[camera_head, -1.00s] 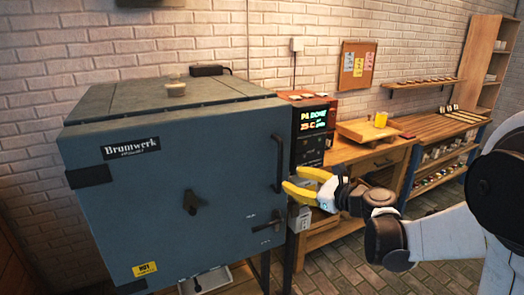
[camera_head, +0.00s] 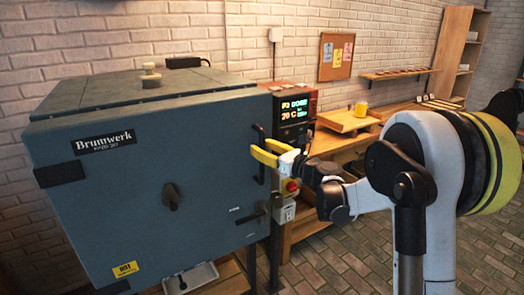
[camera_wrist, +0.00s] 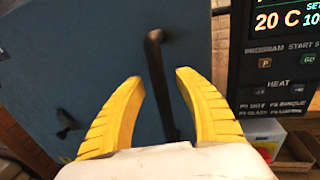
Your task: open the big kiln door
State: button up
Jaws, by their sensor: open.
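The big kiln's blue-grey door (camera_head: 150,165) faces me and looks closed in the head view. Its dark vertical handle (camera_head: 260,152) is near the door's right edge. A lower lever latch (camera_head: 250,217) sits below it. My gripper (camera_head: 264,154), with yellow fingers, is open at the handle. In the wrist view, the handle bar (camera_wrist: 158,85) shows between and beyond the two spread fingers of my gripper (camera_wrist: 160,78). I cannot tell how deep the bar lies between them. The fingers do not visibly grip it.
The control panel (camera_head: 296,110) with a lit display is right of the door, with a red button (camera_head: 291,186) below it. A wooden bench (camera_head: 350,146) stands further right. Brick floor (camera_head: 350,250) is clear in front.

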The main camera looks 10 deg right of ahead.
jog(key=shift+w, duration=0.1)
grip_shut()
